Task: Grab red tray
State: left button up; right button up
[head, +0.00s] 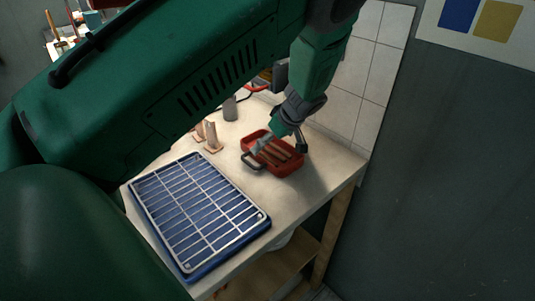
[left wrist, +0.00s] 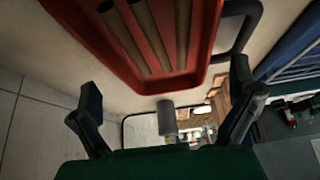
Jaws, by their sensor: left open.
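The red tray (head: 287,171) lies on the worktop near its right end, with several long brown pieces in it and a dark handle at its left side. My left gripper (head: 280,143) is at the tray, partly covering its far side in the head view. In the left wrist view the tray (left wrist: 152,80) fills the top, with its dark handle (left wrist: 244,32) at the right. The left gripper's two fingers (left wrist: 168,112) stand wide apart with nothing between them. I cannot tell whether they touch the tray. My right gripper is not in view.
A blue tray with a white wire rack (head: 262,224) lies to the left on the worktop (head: 300,199). Small pale upright pieces (head: 210,136) and a grey cylinder (head: 230,107) stand behind it. A white tiled wall (head: 380,75) borders the worktop's far right side.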

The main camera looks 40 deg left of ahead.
aim_at(268, 152)
pick_arm(q)
jog(key=shift+s+f, duration=0.15)
jog(key=shift+f, duration=0.55)
jog(key=shift+w+d+f, duration=0.15)
jog(key=shift+w+f, duration=0.05)
jog(key=shift+f, duration=0.4)
jog(key=shift+s+a+f, duration=0.15)
jog(key=shift+a+f, duration=0.05)
jog(key=shift+a, duration=0.4)
jog(key=c, duration=1.1)
jog(key=shift+d, duration=0.1)
jog(key=shift+d+r, duration=0.1)
